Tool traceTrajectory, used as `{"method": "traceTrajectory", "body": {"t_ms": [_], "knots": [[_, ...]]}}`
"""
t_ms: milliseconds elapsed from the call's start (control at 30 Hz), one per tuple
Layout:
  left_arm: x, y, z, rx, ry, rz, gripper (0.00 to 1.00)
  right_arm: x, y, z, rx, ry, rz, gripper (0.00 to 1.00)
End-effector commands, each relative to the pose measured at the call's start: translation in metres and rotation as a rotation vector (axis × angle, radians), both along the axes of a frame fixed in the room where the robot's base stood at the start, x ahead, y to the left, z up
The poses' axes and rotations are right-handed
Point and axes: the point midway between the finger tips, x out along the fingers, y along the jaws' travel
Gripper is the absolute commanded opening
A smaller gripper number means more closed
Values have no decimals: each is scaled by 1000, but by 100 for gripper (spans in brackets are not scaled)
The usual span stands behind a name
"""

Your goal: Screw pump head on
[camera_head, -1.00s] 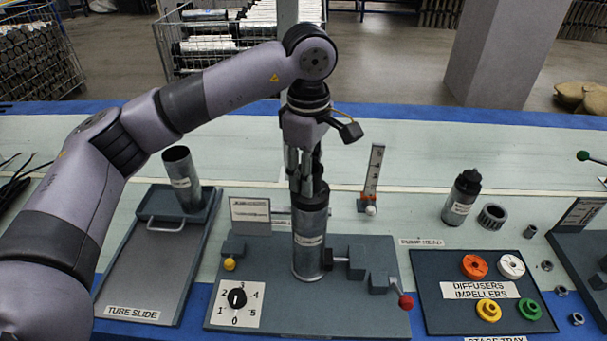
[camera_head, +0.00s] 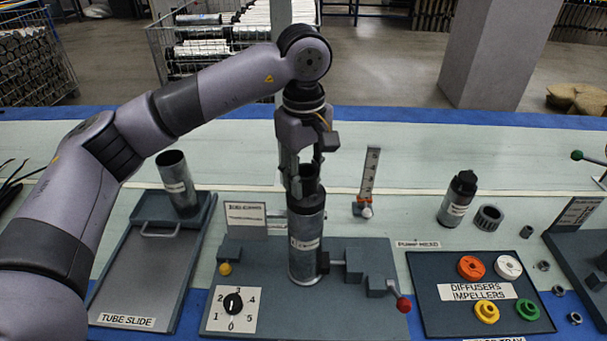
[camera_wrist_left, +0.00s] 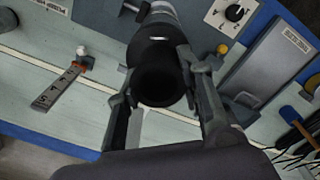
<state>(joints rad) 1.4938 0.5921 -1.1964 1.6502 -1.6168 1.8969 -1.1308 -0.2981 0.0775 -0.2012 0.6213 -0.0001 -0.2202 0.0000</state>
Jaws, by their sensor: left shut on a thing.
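The dark pump head (camera_head: 308,175) sits at the top of the upright silver tube (camera_head: 305,245). My left gripper (camera_head: 303,168) points down from above and is shut on the pump head, with fingers on either side of it. In the left wrist view the pump head (camera_wrist_left: 162,85) shows as a dark round opening between the fingers, in line with the tube beyond. The seam between head and tube is partly hidden, so how far the threads are engaged cannot be seen. My right gripper is not in view.
The tube stands in a grey fixture (camera_head: 350,310) with a numbered dial (camera_head: 233,302) and a red-knobbed handle (camera_head: 403,304). A tube slide (camera_head: 150,280) holding another tube is at left. A ruler stand (camera_head: 368,180), a black-topped cylinder (camera_head: 458,200) and a stage tray (camera_head: 450,320) are at right.

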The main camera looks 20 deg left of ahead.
Motion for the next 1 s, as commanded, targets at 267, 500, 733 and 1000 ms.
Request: {"method": "traceTrajectory", "body": {"t_ms": [267,500,733,1000], "knots": [[0,-2,-2,-4,3,-189,1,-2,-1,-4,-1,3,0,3],[1,-3,-1,-4,2,-304,1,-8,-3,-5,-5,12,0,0],[1,-3,-1,-5,1,-301,40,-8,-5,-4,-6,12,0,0],[1,-2,0,-3,0,-299,44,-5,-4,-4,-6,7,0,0]]}}
